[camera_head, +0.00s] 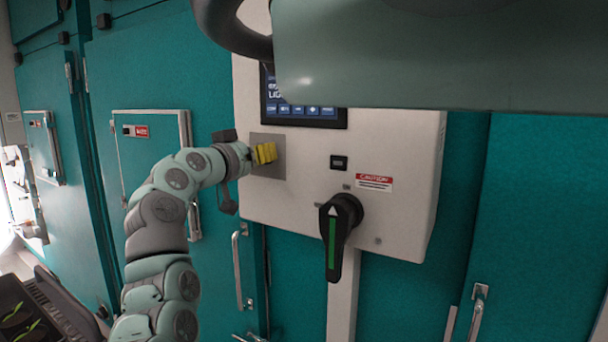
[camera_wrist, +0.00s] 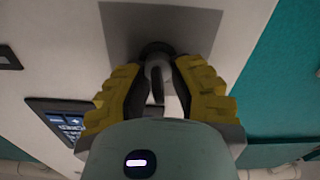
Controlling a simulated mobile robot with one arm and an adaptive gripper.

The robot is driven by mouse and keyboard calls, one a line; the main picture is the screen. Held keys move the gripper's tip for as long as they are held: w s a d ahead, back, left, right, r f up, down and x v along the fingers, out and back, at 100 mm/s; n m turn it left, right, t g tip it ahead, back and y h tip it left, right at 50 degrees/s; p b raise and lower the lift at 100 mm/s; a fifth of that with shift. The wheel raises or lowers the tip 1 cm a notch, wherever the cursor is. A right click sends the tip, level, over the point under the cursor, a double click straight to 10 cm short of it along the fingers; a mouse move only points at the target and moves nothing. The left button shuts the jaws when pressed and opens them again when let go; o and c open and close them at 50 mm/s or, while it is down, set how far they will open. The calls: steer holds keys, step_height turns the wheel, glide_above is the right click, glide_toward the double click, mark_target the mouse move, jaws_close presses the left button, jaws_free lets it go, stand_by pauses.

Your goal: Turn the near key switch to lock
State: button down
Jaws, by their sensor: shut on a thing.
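My gripper (camera_head: 264,154) has yellow ribbed finger pads and is at the grey square plate (camera_head: 270,141) on the left of the white control box. In the wrist view my gripper (camera_wrist: 158,100) closes around the key switch (camera_wrist: 156,68), a small dark round piece with a grey key part at the centre of the plate (camera_wrist: 190,22). The fingers hide most of the key switch in the head view, and its exact turn angle cannot be told.
The white control box (camera_head: 308,180) carries a screen (camera_head: 305,108), a caution label (camera_head: 374,182) and a large black rotary handle (camera_head: 340,225) with a green stripe. Teal chamber doors (camera_head: 530,200) with metal handles surround it. A black tray with plants (camera_head: 30,315) is at lower left.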

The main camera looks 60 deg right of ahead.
steer(key=shift+w+f+n, duration=0.1)
steer(key=shift+w+n, duration=0.05)
steer(key=shift+n, duration=1.45)
steer(key=c, duration=1.1)
jaws_free()
steer(key=shift+c, duration=0.2)
steer(key=a, duration=1.2)
steer(key=shift+s, duration=0.45)
steer(key=shift+d, duration=0.1)
